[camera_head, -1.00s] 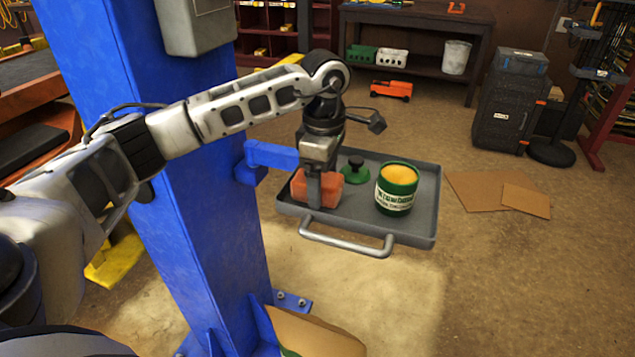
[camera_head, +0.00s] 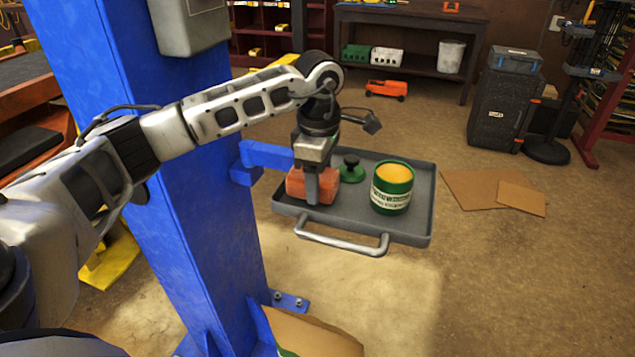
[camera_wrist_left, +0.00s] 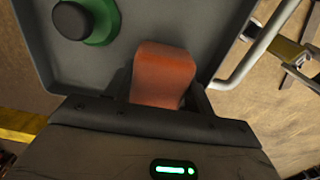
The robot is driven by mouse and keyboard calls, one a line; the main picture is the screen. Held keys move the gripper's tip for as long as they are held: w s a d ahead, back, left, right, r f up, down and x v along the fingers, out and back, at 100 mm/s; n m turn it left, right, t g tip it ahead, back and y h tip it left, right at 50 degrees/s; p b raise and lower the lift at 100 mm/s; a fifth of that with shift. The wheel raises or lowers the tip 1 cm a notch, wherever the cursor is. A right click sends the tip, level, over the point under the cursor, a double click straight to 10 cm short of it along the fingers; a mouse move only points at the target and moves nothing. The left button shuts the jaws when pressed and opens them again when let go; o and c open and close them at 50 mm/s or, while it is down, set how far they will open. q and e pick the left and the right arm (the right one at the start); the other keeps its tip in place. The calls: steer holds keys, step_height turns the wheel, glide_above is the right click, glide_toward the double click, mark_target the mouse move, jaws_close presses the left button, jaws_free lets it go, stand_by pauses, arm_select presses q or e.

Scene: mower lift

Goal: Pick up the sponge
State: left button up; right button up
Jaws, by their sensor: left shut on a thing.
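The orange-red sponge (camera_head: 301,186) is at the left side of the grey tray (camera_head: 412,224) in the head view. My left gripper (camera_head: 314,192) points down over it and is shut on it. In the left wrist view the sponge (camera_wrist_left: 163,75) shows between the fingers of my left gripper (camera_wrist_left: 168,104). Whether the sponge touches the tray floor or is slightly raised, I cannot tell. My right gripper is not in view.
A green can with yellow contents (camera_head: 392,188) and a green lid with a black knob (camera_head: 351,170) are on the tray, right of the sponge. A tray handle (camera_head: 342,241) juts out in front. A blue post (camera_head: 190,190) stands left of the tray.

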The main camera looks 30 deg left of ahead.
arm_select(q)
step_height(320, 180, up, 3)
steer(key=shift+s+a+f+b, duration=0.1)
steer(key=shift+f+b, duration=0.05)
steer(key=shift+b, duration=0.2)
steer(key=s+a+r, duration=0.7)
steer(key=s+r, duration=0.2)
steer(key=s, duration=0.2)
steer(key=shift+s+a+r+b, duration=0.15)
steer(key=shift+s+r+b, duration=0.1)
steer(key=shift+s+b, duration=0.1)
steer(key=shift+o, duration=0.5)
